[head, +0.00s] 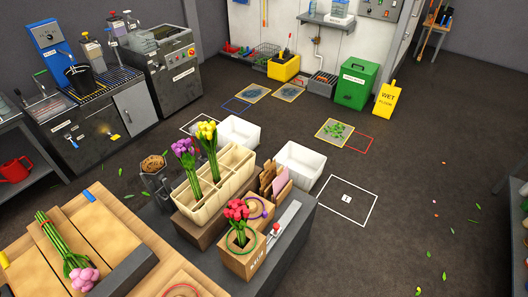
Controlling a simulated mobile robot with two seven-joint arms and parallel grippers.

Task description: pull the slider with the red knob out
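A small red knob (276,228) sits on a pale grey slider strip (289,213) on top of the dark grey bench (297,236), at its right side. The strip runs at a slant just right of a wooden block (238,263). The block has a green ring and holds a bunch of red tulips (236,210). How far the slider is in or out is too small to tell. Neither of my grippers shows in the head view.
A cream divided box (188,203) with purple and yellow tulips stands left of the block. Pink tulips (82,275) lie on the wooden table at the lower left. White bins (300,163) stand behind. The floor at right is mostly clear, with scattered leaves.

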